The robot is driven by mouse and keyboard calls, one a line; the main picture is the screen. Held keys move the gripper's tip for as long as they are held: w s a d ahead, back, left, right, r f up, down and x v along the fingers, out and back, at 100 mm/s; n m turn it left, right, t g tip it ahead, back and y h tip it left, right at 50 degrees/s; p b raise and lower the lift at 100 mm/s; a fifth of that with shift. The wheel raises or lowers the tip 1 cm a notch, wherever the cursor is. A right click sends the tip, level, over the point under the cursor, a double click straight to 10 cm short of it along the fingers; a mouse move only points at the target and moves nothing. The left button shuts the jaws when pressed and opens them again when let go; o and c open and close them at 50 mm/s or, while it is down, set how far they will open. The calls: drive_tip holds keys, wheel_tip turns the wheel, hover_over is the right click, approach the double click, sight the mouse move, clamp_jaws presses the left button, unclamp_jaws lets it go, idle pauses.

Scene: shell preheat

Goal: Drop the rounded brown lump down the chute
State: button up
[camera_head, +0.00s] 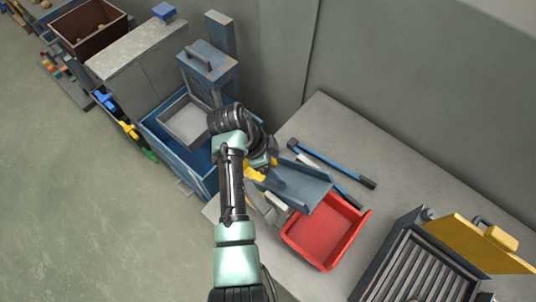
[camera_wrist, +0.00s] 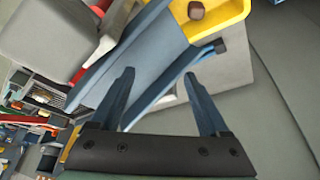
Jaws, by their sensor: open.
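The rounded brown lump (camera_wrist: 197,11) shows at the top of the wrist view, on the yellow upper part (camera_wrist: 228,15) of the chute. The chute's blue-grey channel (camera_wrist: 142,57) runs from there down to the left. It also shows in the head view as a blue channel (camera_head: 298,187), with its low end by a red bin (camera_head: 325,232). My gripper (camera_wrist: 158,78) is open and empty, its fingertips over the channel side, apart from the lump. In the head view my arm partly covers the yellow part, and I cannot make out the lump there.
A blue-handled tool (camera_head: 333,164) lies on the grey bench behind the chute. A slatted grey rack (camera_head: 415,272) with a yellow lid (camera_head: 475,240) stands at the right. A blue bin with a grey tray (camera_head: 186,121) stands left of my arm. The left floor is open.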

drive_tip(key=v, duration=1.2)
drive_tip(key=shift+a+r, duration=0.15)
drive_tip(key=shift+a, duration=0.05)
idle(0.6)
drive_tip(key=w+d+r+n+t+y+b, duration=0.15)
drive_tip(key=w+r+n+t+b, duration=0.25)
drive_tip(key=w+r+t, duration=0.5)
drive_tip(key=w+d+r+n+t+y+b, duration=0.1)
drive_tip(key=w+r+n+t, duration=0.1)
drive_tip(key=r, duration=0.5)
drive_tip(key=w+d+r+n+t, duration=0.1)
drive_tip(key=r+t, duration=0.2)
drive_tip(key=r, duration=0.3)
drive_tip(key=s+d+r+n+t+y+b, duration=0.1)
drive_tip(key=s+r+n+t, duration=0.3)
drive_tip(key=s+r, duration=0.5)
drive_tip(key=s+d+r+n+t+b, duration=0.1)
drive_tip(key=s+r+n+t, duration=0.3)
drive_tip(key=r, duration=1.2)
drive_tip(key=s+t+b, duration=0.1)
drive_tip(key=s+t, duration=0.3)
drive_tip(key=s, duration=0.1)
drive_tip(key=shift+r+y+b, duration=0.25)
drive_tip(key=shift+y+b, duration=0.1)
drive_tip(key=shift+b, duration=0.05)
